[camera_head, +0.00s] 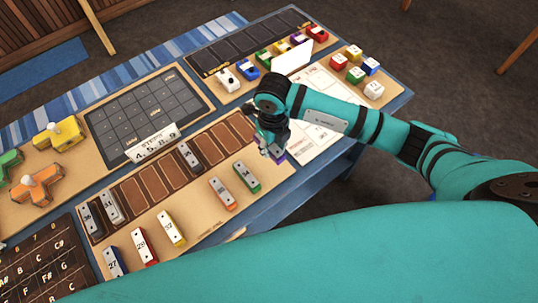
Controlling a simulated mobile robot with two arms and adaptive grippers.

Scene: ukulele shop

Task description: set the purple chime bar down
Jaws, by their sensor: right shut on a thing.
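My right gripper (268,146) points down near the right end of the slotted brown tray (170,178). It is shut on the purple chime bar (279,157), which shows only as a small purple patch; the gripper hides the rest. I cannot tell whether the bar touches the surface below. A green bar (247,176) and an orange bar (222,193) lie to its left, then yellow (171,228), red (145,246) and blue (113,262) bars. Grey bars (111,206) sit in some tray slots. My left gripper is not in view.
A sign card (153,143) stands behind the tray, by a dark grid board (145,108). Coloured cubes (356,74) and white sheets (325,110) lie at the right. Wooden toy shapes (38,185) stand at the left. There is a gap between the orange and yellow bars.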

